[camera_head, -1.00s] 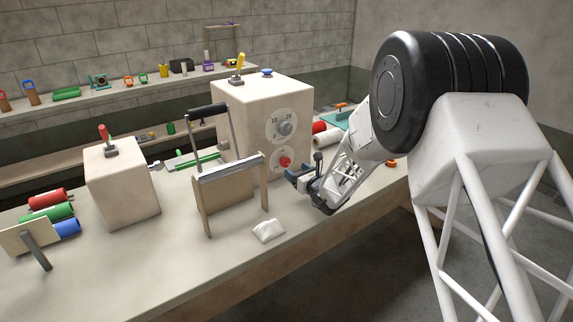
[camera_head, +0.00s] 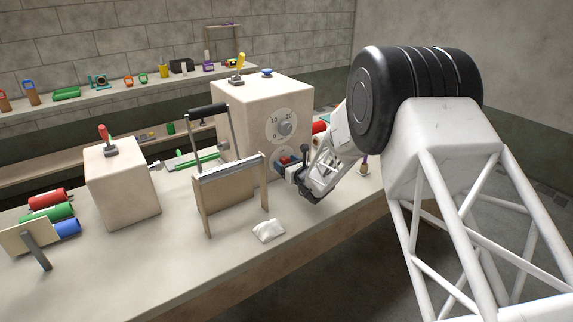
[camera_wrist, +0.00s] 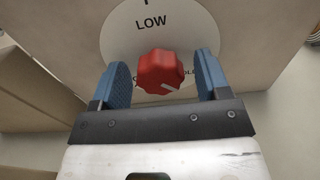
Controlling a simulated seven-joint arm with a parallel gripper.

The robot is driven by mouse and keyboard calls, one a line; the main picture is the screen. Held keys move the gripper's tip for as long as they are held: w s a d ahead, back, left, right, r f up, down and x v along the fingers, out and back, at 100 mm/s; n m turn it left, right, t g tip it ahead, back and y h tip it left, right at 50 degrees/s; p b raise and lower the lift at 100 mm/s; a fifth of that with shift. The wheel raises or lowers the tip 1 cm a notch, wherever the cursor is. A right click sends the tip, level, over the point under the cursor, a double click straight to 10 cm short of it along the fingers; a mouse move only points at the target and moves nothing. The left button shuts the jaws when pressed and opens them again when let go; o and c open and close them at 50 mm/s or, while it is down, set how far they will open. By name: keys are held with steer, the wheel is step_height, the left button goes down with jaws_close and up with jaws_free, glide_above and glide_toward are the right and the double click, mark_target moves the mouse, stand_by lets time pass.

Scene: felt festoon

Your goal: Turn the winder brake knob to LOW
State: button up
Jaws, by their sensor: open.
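The red brake knob (camera_wrist: 160,72) sits on a white round dial on the front of a large pale box (camera_head: 237,115). In the wrist view, LOW (camera_wrist: 151,22) reads above the knob, and the knob's white pointer line aims down and right, away from LOW. Other dial lettering is partly hidden by the knob and fingers. My gripper (camera_wrist: 163,80) is open, with one blue finger on each side of the knob; contact cannot be told. In the head view, my gripper (camera_head: 287,166) is at the box's lower front and largely covers the knob.
A grey knob (camera_head: 285,128) on a numbered dial is above the red one. A wooden frame (camera_head: 232,195) with a black-handled lever stands left of my gripper. A white pouch (camera_head: 268,231) lies in front. A smaller box (camera_head: 122,185) with a red lever stands further left.

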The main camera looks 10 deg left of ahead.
steer(key=c, duration=0.9)
